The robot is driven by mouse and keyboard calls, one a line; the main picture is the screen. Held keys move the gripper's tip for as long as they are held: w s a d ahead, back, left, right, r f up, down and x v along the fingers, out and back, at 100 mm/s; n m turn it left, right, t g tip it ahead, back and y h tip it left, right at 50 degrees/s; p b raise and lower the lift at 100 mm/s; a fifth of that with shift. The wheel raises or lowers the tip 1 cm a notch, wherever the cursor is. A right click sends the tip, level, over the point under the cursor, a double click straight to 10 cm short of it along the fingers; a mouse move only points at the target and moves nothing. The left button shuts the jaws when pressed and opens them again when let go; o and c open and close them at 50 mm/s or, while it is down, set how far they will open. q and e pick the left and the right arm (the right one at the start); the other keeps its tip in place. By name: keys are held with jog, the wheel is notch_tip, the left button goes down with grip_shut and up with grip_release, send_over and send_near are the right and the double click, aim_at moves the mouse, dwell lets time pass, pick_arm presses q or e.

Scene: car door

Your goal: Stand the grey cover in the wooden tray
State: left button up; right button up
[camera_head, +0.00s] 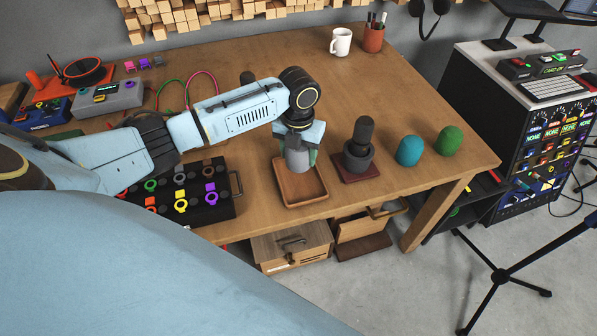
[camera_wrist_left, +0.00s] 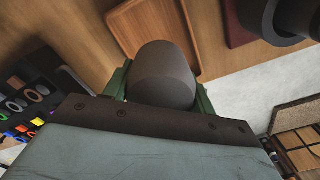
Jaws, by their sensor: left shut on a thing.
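The grey cover (camera_head: 298,156) is a rounded dome-like piece. It also shows in the left wrist view (camera_wrist_left: 165,75), between green finger pads. My left gripper (camera_head: 301,150) is shut on the grey cover and holds it over the wooden tray (camera_head: 309,199). The tray is a shallow square with a raised rim; its rim also shows in the left wrist view (camera_wrist_left: 190,35). I cannot tell whether the cover's lower end touches the tray floor. The gripper hides part of the cover. My right gripper is not in view.
A dark cylindrical piece (camera_head: 358,156) stands on a dark red base just right of the tray. Blue (camera_head: 409,151) and green (camera_head: 449,140) domes stand farther right. A black board with coloured rings (camera_head: 181,203) lies left. The table's front edge is close to the tray.

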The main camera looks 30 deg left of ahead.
pick_arm(q)
jog(key=shift+f+b, duration=0.45)
jog(key=shift+f, duration=2.7)
jog(key=shift+f, duration=0.1)
jog(key=o, duration=1)
jog(key=shift+o, duration=0.2)
notch_tip(320, 180, up, 12)
jog(key=shift+r+p, duration=0.15)
jog(key=shift+p, duration=0.85)
